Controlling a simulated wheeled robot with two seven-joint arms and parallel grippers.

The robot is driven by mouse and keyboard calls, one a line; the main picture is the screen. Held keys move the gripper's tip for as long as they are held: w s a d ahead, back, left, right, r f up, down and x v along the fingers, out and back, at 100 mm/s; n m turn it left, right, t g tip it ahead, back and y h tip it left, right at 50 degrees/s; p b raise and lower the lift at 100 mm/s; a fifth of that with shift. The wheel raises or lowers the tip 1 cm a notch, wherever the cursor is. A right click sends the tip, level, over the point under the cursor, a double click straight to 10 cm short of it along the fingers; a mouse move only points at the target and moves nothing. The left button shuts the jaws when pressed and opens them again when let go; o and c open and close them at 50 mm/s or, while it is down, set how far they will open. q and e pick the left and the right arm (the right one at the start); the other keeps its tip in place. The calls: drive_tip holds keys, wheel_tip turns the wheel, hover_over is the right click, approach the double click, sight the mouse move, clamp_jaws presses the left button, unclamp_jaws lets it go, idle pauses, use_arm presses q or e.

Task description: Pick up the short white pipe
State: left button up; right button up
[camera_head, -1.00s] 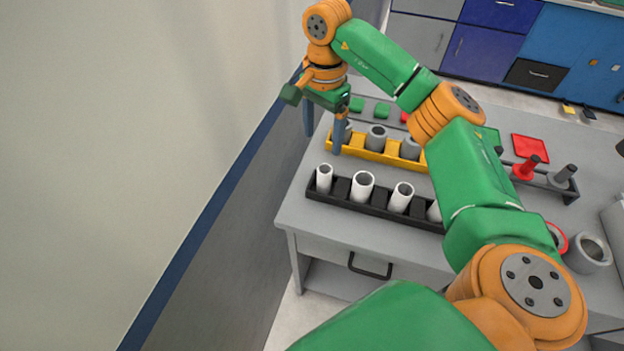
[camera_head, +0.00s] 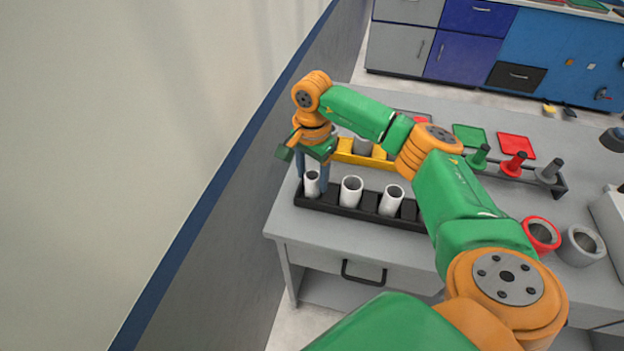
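A black rack (camera_head: 342,209) on the grey table holds several upright white pipes. The leftmost white pipe (camera_head: 312,186) stands in the rack's left end. My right gripper (camera_head: 312,180) points down there, one finger on each side of this pipe. The fingers look close to the pipe, but I cannot tell whether they press on it. Two more white pipes, a middle one (camera_head: 351,190) and one further right (camera_head: 391,200), stand in the same rack. The pipes' lengths are hard to compare from above. My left gripper is out of view.
A yellow rack (camera_head: 345,152) with grey pipes lies behind, partly hidden by my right arm. A peg stand with green, red (camera_head: 514,165) and grey pegs stands to the right. A red-rimmed ring (camera_head: 541,235) and a grey ring (camera_head: 581,246) lie at the right. A wall borders the left.

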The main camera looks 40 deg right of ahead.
clamp_jaws()
drive_tip(key=shift+r, duration=0.1)
